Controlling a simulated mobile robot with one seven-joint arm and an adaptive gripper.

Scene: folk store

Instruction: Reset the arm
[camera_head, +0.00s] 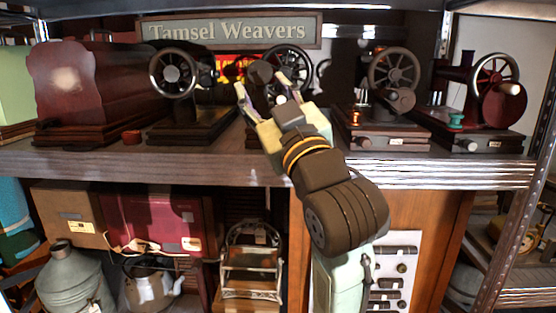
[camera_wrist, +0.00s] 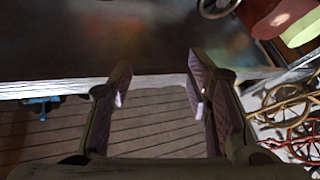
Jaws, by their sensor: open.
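My gripper (camera_head: 262,92) is raised at the upper shelf in the head view, in front of a sewing machine with a spoked wheel (camera_head: 288,62). Its two fingers are spread apart, and nothing shows between them. In the wrist view my gripper (camera_wrist: 158,82) is also open, with a finger at each side of an empty gap. A shelf edge and a planked floor show behind the fingers there. In the head view my gripper hides part of the machine behind it, and I cannot tell whether it touches that machine.
The upper wooden shelf (camera_head: 100,161) holds several old sewing machines, including a dark red one (camera_head: 490,88) at the right. A "Tamsel Weavers" sign (camera_head: 228,31) is above. Below stand a metal can (camera_head: 72,283), a kettle (camera_head: 148,287) and a dark red case (camera_head: 155,222).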

